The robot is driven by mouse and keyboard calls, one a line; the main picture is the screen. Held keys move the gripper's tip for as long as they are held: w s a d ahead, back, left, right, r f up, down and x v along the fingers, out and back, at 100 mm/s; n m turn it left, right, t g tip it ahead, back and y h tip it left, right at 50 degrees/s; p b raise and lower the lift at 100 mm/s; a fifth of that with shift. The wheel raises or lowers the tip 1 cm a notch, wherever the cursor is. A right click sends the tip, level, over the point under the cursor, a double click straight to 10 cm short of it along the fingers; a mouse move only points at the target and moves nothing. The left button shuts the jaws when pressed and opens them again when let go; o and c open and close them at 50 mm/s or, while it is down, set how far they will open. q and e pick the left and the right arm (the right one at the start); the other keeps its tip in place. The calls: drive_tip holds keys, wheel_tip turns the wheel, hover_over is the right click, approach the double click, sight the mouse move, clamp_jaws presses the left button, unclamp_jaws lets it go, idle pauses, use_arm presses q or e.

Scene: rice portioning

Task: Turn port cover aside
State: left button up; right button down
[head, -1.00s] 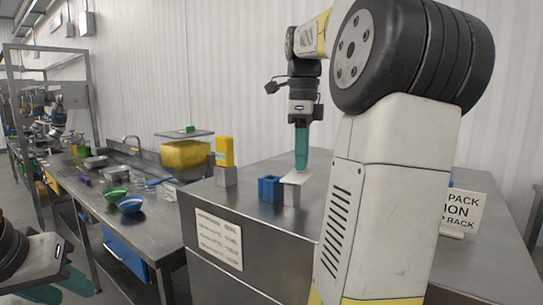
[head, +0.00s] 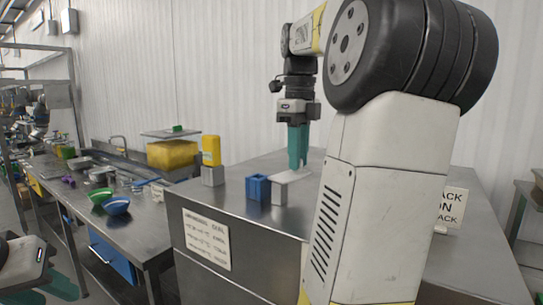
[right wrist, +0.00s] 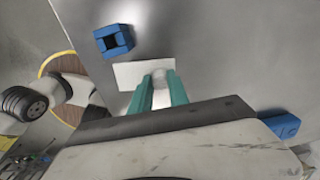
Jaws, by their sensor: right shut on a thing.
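The port cover, a thin pale plate (head: 279,181), lies at the top of a small grey block (head: 279,193) on the steel cabinet. It reaches out to the right past the block. In the right wrist view, the plate (right wrist: 128,74) is white. My right gripper (head: 297,167) points straight down at the cover. In the right wrist view, its teal fingers (right wrist: 161,92) are shut on a pale upright part of the cover. The block is hidden there. My left gripper (head: 66,284) is low at the left edge, over the floor; its jaw opening is unclear.
A blue open-topped box (head: 257,188) stands just left of the block. Another grey block (head: 213,176) and a yellow container (head: 211,150) are farther left. A sign (head: 452,208) stands at the right. Bowls (head: 116,205) sit on the side bench.

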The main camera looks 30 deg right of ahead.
drive_tip(key=c, duration=1.3)
unclamp_jaws()
drive_tip(key=shift+o, duration=0.2)
drive_tip(key=shift+r, duration=0.1)
wheel_tip(320, 180, up, 8)
drive_tip(key=shift+f, duration=0.15)
